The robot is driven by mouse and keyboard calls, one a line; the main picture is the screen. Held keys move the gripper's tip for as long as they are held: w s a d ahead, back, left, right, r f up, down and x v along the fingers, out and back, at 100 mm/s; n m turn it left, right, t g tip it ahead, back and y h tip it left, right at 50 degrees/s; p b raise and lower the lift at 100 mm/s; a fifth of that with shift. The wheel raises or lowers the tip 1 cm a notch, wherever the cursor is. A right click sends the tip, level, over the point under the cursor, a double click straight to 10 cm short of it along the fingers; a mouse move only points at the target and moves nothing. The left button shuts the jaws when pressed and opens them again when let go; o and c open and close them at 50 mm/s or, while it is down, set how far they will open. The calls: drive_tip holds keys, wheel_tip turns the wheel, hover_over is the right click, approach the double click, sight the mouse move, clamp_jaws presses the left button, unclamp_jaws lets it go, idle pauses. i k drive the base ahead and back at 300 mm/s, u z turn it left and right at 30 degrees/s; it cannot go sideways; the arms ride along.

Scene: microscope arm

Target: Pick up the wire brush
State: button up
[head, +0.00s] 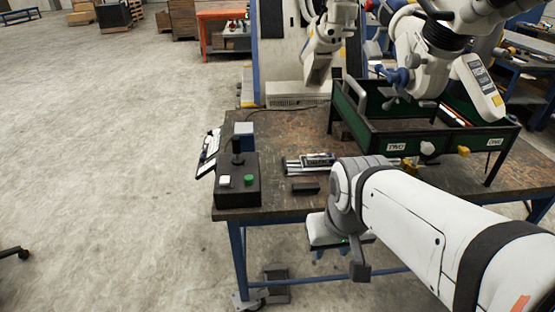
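I cannot pick out the wire brush for certain in the head view. A small dark block (305,188) lies on the worn brown tabletop (280,210) near its front edge, too small to identify. Behind it lies a silvery, rail-like item with a dark piece on it (318,160). My gripper (332,252) hangs at the end of my white arm, pointing down in front of the table's near edge, right of and below the dark block in the picture. Its fingers are small and partly hidden, so their opening does not show clearly.
A green-walled tray frame (400,140) stands on the right. Two other robot arms (325,45) (440,60) reach in behind. Open concrete floor (100,170) lies to the left.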

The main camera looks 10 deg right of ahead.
sight(299, 189)
drive_tip(key=z, duration=0.15)
drive_tip(key=i, duration=0.9)
drive_tip(key=u, duration=0.05)
